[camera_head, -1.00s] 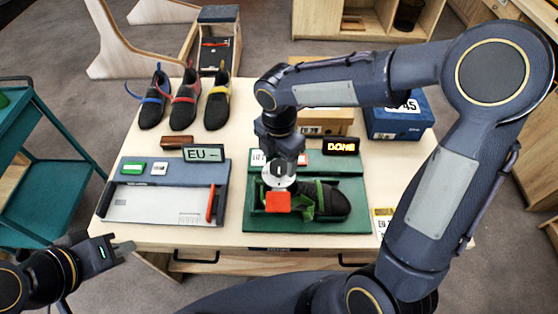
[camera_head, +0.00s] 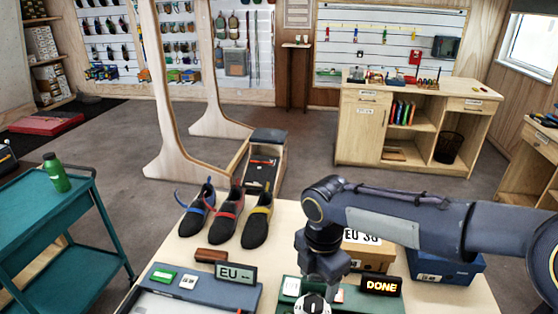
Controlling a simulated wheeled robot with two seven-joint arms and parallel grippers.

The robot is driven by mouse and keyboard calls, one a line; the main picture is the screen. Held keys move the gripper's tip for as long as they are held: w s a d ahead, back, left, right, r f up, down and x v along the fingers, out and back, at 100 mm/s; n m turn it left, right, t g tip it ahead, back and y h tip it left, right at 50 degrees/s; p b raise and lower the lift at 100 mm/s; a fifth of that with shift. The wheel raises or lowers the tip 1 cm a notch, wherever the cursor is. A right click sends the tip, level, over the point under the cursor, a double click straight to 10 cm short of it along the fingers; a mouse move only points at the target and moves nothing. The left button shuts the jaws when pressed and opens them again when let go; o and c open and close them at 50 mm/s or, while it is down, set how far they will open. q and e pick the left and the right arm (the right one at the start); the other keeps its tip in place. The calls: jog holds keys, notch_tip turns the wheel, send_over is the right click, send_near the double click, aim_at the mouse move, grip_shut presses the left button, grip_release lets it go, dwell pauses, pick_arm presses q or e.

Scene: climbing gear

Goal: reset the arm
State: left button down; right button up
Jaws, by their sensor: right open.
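My right arm comes in from the right, and its gripper (camera_head: 323,272) points down over the green station (camera_head: 382,306) at the bottom edge. A white round part (camera_head: 312,304) shows just below the gripper; the frame cuts it off, and I cannot tell whether they touch. The right gripper is open, though its fingertips are hard to make out. A small display (camera_head: 381,286) on the station reads DONE. My left gripper is out of view.
Three climbing shoes (camera_head: 228,219) stand on the table left of my arm. An EU display (camera_head: 236,274), a brown block (camera_head: 211,256), a cardboard box (camera_head: 367,253) and a blue box (camera_head: 444,270) are nearby. A teal cart (camera_head: 62,215) with a green bottle (camera_head: 56,173) stands left.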

jog(key=s+d+m+t+y, duration=0.2)
jog(key=s+d+m, duration=0.2)
jog(key=s+m, duration=0.4)
jog(key=s+d+r+m+t+y, duration=0.1)
jog(key=s+d+m+t, duration=0.2)
jog(key=m, duration=1.4)
jog(key=s+d, duration=0.2)
jog(key=s, duration=0.3)
jog(key=shift+s+m+t+y, duration=0.3)
jog(key=shift+s+y, duration=0.1)
